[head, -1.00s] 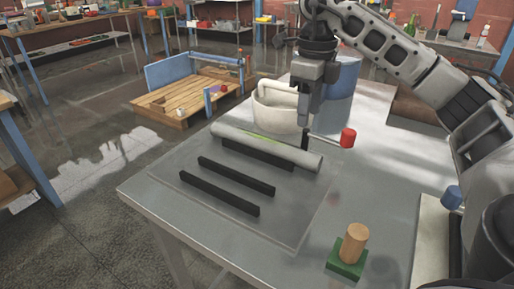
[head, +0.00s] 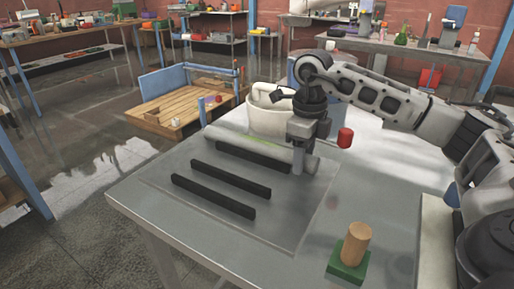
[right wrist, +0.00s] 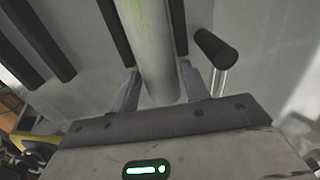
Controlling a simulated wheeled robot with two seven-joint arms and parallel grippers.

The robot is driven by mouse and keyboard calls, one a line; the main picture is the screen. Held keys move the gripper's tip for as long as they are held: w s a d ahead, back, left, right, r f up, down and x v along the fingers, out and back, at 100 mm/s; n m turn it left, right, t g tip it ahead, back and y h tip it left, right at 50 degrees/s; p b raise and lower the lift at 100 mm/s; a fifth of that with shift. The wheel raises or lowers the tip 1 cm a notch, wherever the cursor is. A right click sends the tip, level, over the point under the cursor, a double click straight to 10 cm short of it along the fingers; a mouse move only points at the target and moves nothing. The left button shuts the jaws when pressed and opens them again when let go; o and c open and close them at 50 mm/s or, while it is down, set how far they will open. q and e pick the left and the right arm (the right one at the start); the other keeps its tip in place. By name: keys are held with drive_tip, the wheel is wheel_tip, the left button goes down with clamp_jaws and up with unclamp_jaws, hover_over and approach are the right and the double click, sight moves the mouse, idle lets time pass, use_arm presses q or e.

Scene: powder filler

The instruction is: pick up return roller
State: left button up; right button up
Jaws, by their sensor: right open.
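The return roller (head: 245,143), a long grey cylinder with a green smear, lies on the metal table beside a black bar. My right gripper (head: 299,166) is low over the roller's right end, fingers pointing down. In the right wrist view the roller (right wrist: 153,50) runs between the two open fingers (right wrist: 160,82), with gaps visible on its sides. I cannot tell whether a finger touches it. The roller's right end is partly hidden by the gripper in the head view. My left gripper is not in view.
Two more black bars (head: 230,179) lie in front of the roller. A red-ended part (head: 345,138) is just right of the gripper. A white bin (head: 268,118) stands behind. A wooden cylinder on a green base (head: 348,263) stands at the front right.

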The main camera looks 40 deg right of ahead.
drive_tip(key=c, duration=0.9)
drive_tip(key=shift+r, duration=0.1)
clamp_jaws()
